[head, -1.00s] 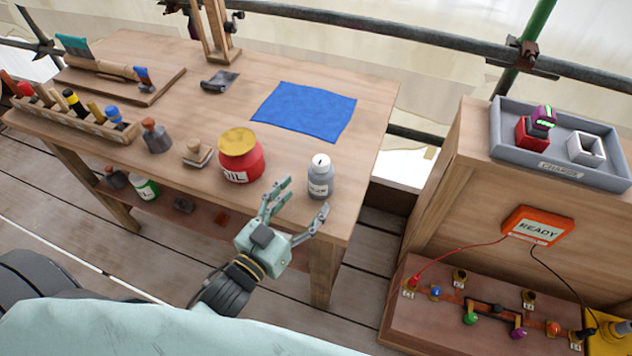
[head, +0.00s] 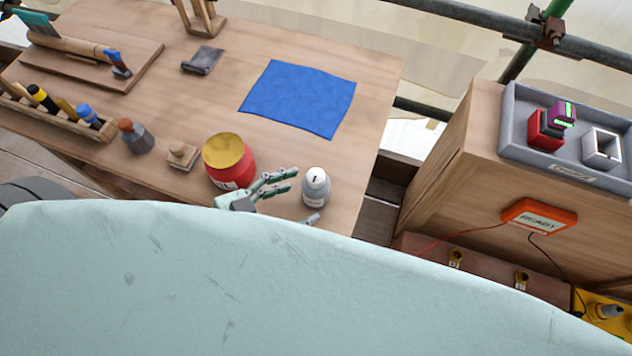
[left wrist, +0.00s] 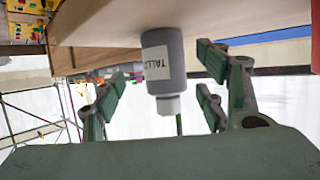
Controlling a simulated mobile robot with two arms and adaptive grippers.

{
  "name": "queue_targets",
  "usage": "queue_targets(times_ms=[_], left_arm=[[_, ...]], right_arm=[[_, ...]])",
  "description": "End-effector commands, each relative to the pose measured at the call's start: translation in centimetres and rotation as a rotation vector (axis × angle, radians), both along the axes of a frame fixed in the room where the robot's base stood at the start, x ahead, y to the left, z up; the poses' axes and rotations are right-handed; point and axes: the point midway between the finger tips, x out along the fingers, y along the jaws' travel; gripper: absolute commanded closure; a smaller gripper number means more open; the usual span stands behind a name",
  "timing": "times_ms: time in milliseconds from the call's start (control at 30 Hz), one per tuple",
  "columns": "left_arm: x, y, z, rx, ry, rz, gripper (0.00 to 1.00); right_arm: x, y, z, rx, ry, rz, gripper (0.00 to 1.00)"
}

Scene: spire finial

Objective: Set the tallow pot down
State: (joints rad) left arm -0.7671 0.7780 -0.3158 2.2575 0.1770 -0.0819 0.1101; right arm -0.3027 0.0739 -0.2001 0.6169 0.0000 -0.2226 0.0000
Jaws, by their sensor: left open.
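The tallow pot (head: 316,187) is a small grey bottle with a white cap. It stands upright on the wooden table near the front right edge. In the left wrist view the tallow pot (left wrist: 163,66) appears upside down with part of its label readable, between and beyond the open fingers. My left gripper (head: 300,197) is open beside the pot, its fingers spread. In the left wrist view the gripper (left wrist: 160,100) shows both finger pairs apart, with nothing clamped. My right gripper is not visible.
A red pot with a yellow lid (head: 229,160) stands close left of the gripper. A blue cloth (head: 299,98) lies flat behind. A small wooden block (head: 182,155) and a grey bottle (head: 136,136) stand further left. A grey tray (head: 516,121) sits on the right cabinet.

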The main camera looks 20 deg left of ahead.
Motion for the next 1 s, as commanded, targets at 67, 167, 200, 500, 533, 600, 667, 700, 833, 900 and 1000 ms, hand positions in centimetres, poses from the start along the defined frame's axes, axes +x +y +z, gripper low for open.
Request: queue_targets(times_ms=[67,167,200,500,533,600,667,700,833,900,1000], left_arm=[[0.3,-0.2,-0.1,0.000,-0.002,0.001,0.34],[0.8,-0.5,-0.2,0.001,-0.002,0.001,0.34],[1.1,-0.7,-0.2,0.001,-0.003,0.001,0.34],[3.9,-2.7,-1.1,0.001,-0.003,0.002,0.34],[4.0,-2.9,-1.3,0.001,-0.002,0.001,0.34],[4.3,-3.1,-1.4,0.002,-0.003,0.001,0.34],[4.4,-3.2,-1.5,0.002,-0.003,0.000,0.34],[4.4,-3.2,-1.5,0.002,-0.002,0.000,0.34],[4.4,-3.2,-1.6,0.002,-0.001,0.000,0.34],[4.4,-3.2,-1.6,0.002,-0.001,0.000,0.37],[4.4,-3.2,-1.6,0.002,-0.001,0.000,0.46]], right_arm=[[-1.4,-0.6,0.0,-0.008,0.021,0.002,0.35],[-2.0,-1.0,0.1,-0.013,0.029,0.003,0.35],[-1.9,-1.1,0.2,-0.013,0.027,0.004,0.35],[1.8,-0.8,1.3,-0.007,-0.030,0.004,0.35],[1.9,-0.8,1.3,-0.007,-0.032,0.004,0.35],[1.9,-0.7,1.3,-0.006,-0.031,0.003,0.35],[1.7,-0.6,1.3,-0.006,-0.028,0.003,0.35],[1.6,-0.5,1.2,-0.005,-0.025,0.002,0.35],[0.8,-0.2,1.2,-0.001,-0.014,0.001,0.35],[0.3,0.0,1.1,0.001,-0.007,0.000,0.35],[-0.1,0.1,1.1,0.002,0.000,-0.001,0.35]])
